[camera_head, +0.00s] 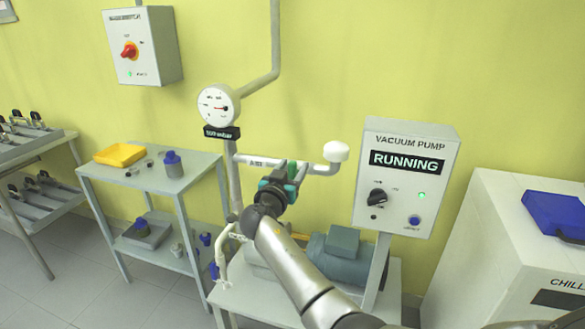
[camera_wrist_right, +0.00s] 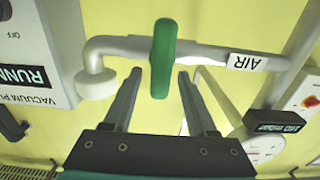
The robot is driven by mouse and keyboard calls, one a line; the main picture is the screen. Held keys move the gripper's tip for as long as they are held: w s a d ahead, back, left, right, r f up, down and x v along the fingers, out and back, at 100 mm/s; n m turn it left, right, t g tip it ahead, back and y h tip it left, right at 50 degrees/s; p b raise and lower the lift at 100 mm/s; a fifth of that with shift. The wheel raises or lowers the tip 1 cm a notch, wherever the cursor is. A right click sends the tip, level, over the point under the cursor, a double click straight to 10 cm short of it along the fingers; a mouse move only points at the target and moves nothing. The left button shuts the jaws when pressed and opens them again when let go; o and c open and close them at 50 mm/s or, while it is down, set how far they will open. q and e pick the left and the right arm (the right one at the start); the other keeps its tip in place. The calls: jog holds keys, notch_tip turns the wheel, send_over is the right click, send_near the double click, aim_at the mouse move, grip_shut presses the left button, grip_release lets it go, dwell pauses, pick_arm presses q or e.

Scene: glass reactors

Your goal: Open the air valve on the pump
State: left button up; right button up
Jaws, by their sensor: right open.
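The air valve has a green handle (camera_wrist_right: 163,58) on a grey pipe labelled AIR (camera_wrist_right: 246,62). In the wrist view the handle stands across the pipe. In the head view the handle (camera_head: 292,170) is partly hidden behind my right gripper (camera_head: 284,181). In the wrist view my right gripper (camera_wrist_right: 160,76) is open, with its fingertips on either side of the handle's near end; gaps show on both sides. The vacuum pump panel (camera_head: 406,178) reads RUNNING, with a green light lit. My left gripper is not in view.
A round gauge (camera_head: 218,104) with a dark display (camera_head: 222,132) is left of the valve. A white cap (camera_head: 336,151) ends the pipe on the right. The pump motor (camera_head: 340,258) sits below. A side table (camera_head: 190,178) stands left, a chiller (camera_head: 500,240) right.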

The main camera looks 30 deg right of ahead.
jog(key=shift+w+d, duration=0.1)
grip_shut()
dwell(0.5)
